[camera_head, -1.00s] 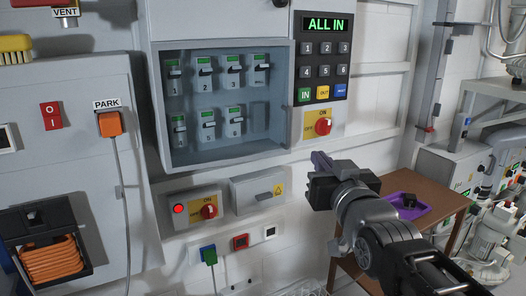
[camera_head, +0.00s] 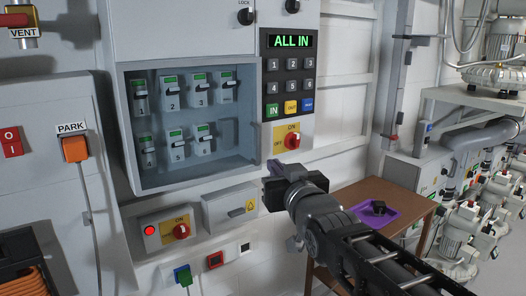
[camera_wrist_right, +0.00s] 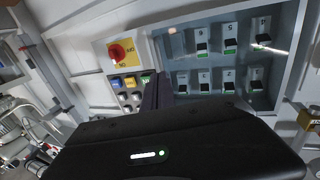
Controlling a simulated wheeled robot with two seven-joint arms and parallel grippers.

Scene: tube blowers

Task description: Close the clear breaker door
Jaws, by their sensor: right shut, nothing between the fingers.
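The breaker box (camera_head: 128,150) is a grey frame on the wall with two rows of breakers (camera_head: 172,90) inside. A bluish tint lies over the breakers, but I cannot make out the clear door's edges or tell how far it stands open. My right gripper (camera_head: 272,178) is shut and empty, just below and right of the box's lower right corner in the head view; I cannot tell whether it touches anything. In the right wrist view its dark fingers (camera_wrist_right: 158,92) overlap the box's edge, with the breakers (camera_wrist_right: 230,45) to the right. My left gripper is out of view.
Right of the box are a keypad (camera_head: 288,77) reading "ALL IN" and a red rotary switch (camera_head: 292,141). Below are a grey latch box (camera_head: 228,210) and another switch box (camera_head: 166,231). A wooden table (camera_head: 405,195) with a purple tray (camera_head: 395,205) stands at right.

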